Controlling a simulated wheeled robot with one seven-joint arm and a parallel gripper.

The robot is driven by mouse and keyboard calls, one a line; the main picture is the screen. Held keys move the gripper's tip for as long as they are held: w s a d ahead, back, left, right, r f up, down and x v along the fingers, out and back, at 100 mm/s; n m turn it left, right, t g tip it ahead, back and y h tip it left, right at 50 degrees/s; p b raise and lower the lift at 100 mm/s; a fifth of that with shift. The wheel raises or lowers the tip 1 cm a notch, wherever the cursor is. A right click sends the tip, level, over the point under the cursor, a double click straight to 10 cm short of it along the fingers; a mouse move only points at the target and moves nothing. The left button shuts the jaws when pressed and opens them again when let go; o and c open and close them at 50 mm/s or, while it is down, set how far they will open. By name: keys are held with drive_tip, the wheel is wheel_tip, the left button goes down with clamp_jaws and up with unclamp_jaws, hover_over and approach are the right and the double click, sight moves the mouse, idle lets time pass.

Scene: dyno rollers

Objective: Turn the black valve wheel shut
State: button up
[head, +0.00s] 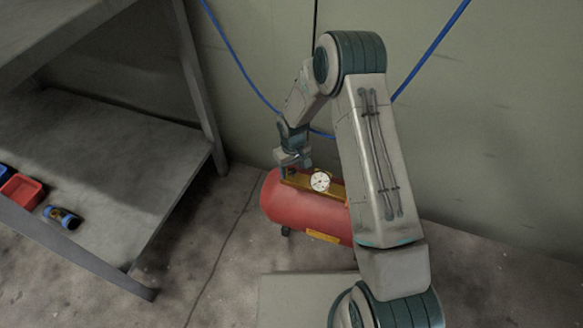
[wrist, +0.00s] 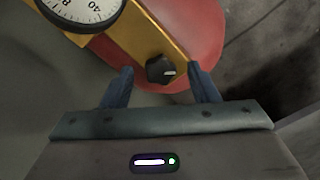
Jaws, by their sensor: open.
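The black valve wheel (wrist: 160,69) is a small dark round knob with a pale mark on its right side. It sits on a yellow panel (wrist: 150,38) on top of a red tank (head: 315,212). In the wrist view my gripper (wrist: 161,78) is open, with one blue finger left of the knob and one right of it. Neither finger visibly touches the knob. In the head view my gripper (head: 297,172) is over the left end of the tank, and the knob cannot be made out there.
A round white gauge (head: 320,181) stands on the panel right of my gripper; it also shows in the wrist view (wrist: 85,8). A grey shelf (head: 110,165) with a red bin (head: 20,190) is at the left. A blue hose (head: 238,62) hangs along the wall behind.

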drive_tip(key=shift+a, duration=0.1)
drive_tip(key=c, duration=1)
drive_tip(key=shift+o, duration=0.2)
